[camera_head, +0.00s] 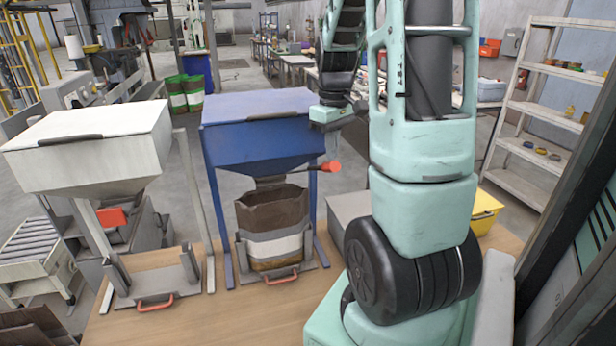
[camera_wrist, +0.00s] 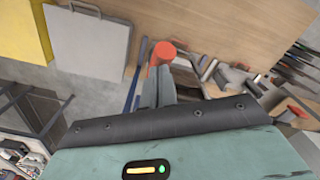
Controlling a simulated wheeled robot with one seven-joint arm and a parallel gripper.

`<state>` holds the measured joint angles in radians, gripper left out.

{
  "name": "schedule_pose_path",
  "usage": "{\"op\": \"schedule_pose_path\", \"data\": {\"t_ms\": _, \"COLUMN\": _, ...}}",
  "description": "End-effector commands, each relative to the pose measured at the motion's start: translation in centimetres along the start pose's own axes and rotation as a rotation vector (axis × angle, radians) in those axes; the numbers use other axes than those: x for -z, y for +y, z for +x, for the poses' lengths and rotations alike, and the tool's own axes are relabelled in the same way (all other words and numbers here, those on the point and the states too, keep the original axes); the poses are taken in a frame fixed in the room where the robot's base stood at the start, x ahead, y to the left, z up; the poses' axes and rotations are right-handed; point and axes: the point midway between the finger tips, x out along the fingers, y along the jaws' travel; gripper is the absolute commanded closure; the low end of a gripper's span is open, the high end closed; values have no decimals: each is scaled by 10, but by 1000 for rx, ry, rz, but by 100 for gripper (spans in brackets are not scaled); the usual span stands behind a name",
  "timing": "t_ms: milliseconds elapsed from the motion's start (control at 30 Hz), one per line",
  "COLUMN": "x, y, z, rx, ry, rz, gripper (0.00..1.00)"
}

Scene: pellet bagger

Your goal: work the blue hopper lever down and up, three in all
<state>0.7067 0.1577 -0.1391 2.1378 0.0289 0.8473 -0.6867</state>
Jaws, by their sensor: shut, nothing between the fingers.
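The blue hopper (camera_head: 256,135) stands on the wooden table, its lid closed. Its lever ends in a red knob (camera_head: 331,167) that sticks out to the right below the hopper, close to level. The knob also shows in the wrist view (camera_wrist: 163,51), just beyond my fingertips. My gripper (camera_head: 327,124) is above the knob at the hopper's right front corner. In the wrist view its two grey fingers (camera_wrist: 159,76) are together and empty. I cannot tell whether they touch the knob.
An open brown bag (camera_head: 273,213) stands under the blue hopper. A white hopper (camera_head: 97,149) stands to the left. A grey case (camera_head: 345,208) and a yellow bin (camera_head: 486,212) sit to the right. The table front (camera_head: 235,318) is clear.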

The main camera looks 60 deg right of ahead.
Motion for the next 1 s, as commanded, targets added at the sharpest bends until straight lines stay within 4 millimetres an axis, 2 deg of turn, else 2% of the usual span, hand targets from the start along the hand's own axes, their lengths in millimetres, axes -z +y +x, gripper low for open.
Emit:
{"op": "schedule_pose_path", "data": {"t_ms": 33, "x": -1, "y": 0, "z": 13, "rx": 0, "ry": -1, "rz": 0, "gripper": 100}}
{"op": "schedule_pose_path", "data": {"t_ms": 1000, "x": -11, "y": -7, "z": 142, "rx": 2, "ry": -2, "rz": 0, "gripper": 100}}
